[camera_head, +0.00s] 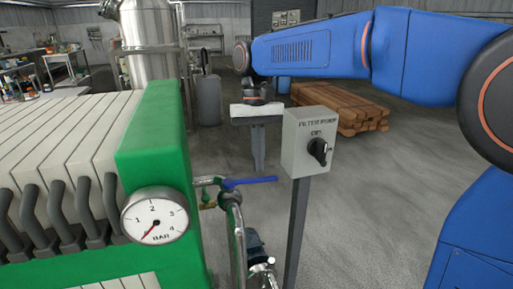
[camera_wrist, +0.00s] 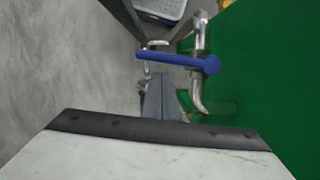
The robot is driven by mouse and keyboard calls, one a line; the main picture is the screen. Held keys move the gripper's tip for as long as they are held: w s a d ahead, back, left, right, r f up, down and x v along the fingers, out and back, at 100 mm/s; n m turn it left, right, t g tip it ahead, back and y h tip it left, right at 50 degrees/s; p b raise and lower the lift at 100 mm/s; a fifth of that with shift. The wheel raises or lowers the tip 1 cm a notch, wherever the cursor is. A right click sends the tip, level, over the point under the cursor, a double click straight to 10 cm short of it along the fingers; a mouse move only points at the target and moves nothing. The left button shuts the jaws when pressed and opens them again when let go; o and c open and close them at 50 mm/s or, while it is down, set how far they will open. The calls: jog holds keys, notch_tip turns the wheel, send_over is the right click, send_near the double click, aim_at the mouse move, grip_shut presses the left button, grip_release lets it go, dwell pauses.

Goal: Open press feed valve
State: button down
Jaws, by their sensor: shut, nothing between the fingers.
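The feed valve's blue lever (camera_head: 248,183) sits on a metal pipe beside the green filter press (camera_head: 155,135). In the wrist view the lever (camera_wrist: 178,60) lies roughly crosswise to the pipe (camera_wrist: 198,95), its pivot end to the right. My gripper (camera_head: 258,168) points down from a white body, its grey fingers shut and empty. In the head view the fingertips appear above the lever; contact is not visible. In the wrist view the fingers (camera_wrist: 157,82) show just below the lever, apart from it in the picture. The lower finger ends are partly hard to make out.
A round pressure gauge (camera_head: 155,215) is on the press, its needle at the low end. A grey switch box (camera_head: 308,140) with a black knob stands on a post right of the lever. Wooden beams (camera_head: 340,106) lie behind. Open floor (camera_head: 370,200) is at the right.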

aim_at(263, 179)
jog(key=shift+s+d+f, duration=0.1)
jog(key=shift+s, duration=0.55)
jog(key=shift+s, duration=0.1)
jog(key=s+m, duration=0.1)
jog(key=m, duration=0.1)
jog(key=s+d+m+y, duration=0.1)
jog(key=s+m, duration=0.1)
jog(key=shift+s+m, duration=0.4)
jog(key=shift+s, duration=0.35)
dwell(0.4)
